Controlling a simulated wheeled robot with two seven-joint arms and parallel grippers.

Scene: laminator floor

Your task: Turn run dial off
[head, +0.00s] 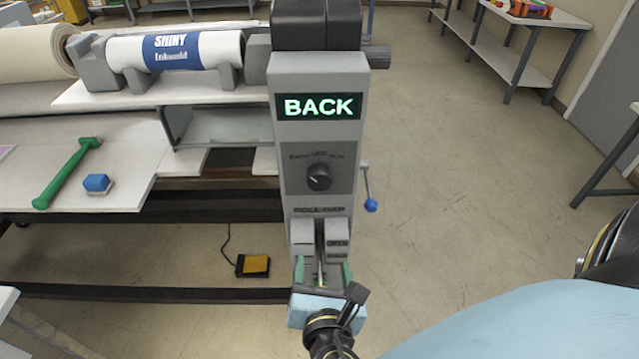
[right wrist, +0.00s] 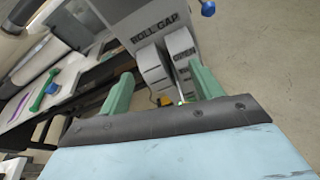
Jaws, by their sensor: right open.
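The black run dial (head: 319,177) sits on a dark plate on the front of the grey control column (head: 280,145). Small labels curve over it, too small to read surely, and its pointer is hard to make out. The display (head: 318,106) above it reads BACK in green. My right gripper (head: 322,270) is below the dial, at the roll gap part of the column, with its green fingers apart and nothing seen between them. In the right wrist view the open fingers (right wrist: 160,76) point toward the roll gap blocks (right wrist: 168,62); the dial does not show there. My left gripper is not in view.
A blue-knobbed lever (head: 370,204) sticks out at the column's right. At left are the laminator's table with a green-handled tool (head: 68,172) and a blue block (head: 97,184), and a SHINY roll (head: 175,52). A yellow pedal (head: 253,266) lies on the floor. Floor right of the column is clear.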

